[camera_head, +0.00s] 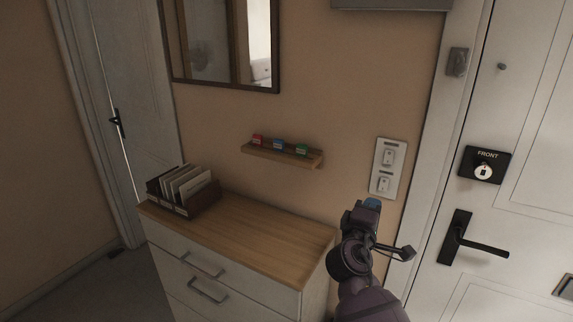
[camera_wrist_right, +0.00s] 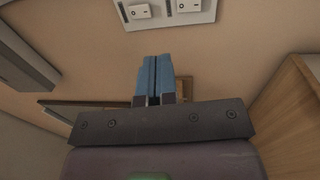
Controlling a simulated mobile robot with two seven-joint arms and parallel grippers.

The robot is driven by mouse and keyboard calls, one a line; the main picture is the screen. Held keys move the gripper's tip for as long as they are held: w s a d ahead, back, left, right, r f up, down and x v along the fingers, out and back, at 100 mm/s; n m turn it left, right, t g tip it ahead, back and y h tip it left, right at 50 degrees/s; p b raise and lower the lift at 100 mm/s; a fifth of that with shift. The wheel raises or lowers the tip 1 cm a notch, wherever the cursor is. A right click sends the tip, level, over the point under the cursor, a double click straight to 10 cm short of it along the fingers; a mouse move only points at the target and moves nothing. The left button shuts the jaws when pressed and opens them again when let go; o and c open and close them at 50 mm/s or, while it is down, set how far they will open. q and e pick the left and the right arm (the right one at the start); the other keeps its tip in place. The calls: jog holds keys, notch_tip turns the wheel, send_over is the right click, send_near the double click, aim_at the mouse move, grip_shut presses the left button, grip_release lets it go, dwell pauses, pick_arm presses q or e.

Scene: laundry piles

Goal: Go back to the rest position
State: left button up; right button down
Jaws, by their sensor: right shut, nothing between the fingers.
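My right gripper (camera_head: 373,203) is raised in front of the wall, just right of the dresser and below the switch panel. In the right wrist view its two blue fingers (camera_wrist_right: 154,80) are pressed together with nothing between them. The gripper is apart from the wall switches in the head view. My left gripper is in neither view.
A dresser (camera_head: 250,240) with a wooden top holds a letter box (camera_head: 195,200). A small shelf (camera_head: 270,152) carries red, blue and green items. A switch panel (camera_head: 387,168) is on the wall. A white door (camera_head: 530,190) with a black handle (camera_head: 470,243) is at right.

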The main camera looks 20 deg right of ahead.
jog(key=a+f+m+t+y, duration=0.3)
jog(key=a+f+m+y, duration=0.1)
jog(key=a+f+y, duration=0.6)
jog(key=s+f+m+g+y, duration=0.3)
jog(key=s+f+g+y, duration=0.1)
jog(key=s+f, duration=1.5)
jog(key=s, duration=0.4)
jog(key=shift+s+d+f+b, duration=0.15)
jog(key=shift+s+f+b, duration=0.05)
jog(key=shift+f+b, duration=0.2)
jog(key=shift+d+m, duration=0.1)
jog(key=shift+m, duration=0.2)
